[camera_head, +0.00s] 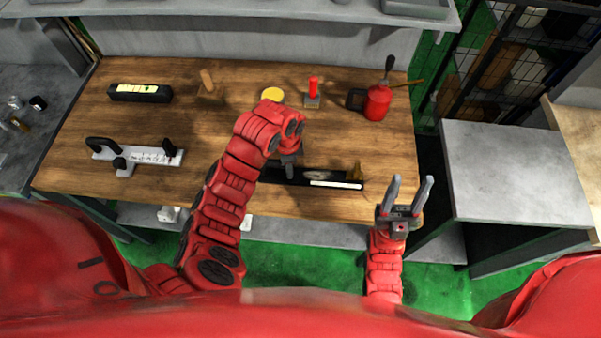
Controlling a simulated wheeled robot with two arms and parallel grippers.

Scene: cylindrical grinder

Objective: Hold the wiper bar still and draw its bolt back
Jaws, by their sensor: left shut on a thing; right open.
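The wiper bar (337,178) is a long dark bar with a white strip. It lies near the front edge of the wooden bench. A small brass-coloured piece (354,172) sits at its right end; it may be the bolt, but it is too small to tell. My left gripper (290,172) points down at the left part of the bar and is shut on it; its wrist partly hides the fingertips and that part of the bar. My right gripper (409,196) is open and empty, fingers pointing up in the picture. It is to the right of the bar, apart from it.
The bench (230,85) also carries a black level (140,92), a white tool with black knobs (137,155), a wooden peg (208,80), a yellow disc (272,94), a red-handled item (313,90) and a red oil can (377,102). A grey table (510,170) stands at right.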

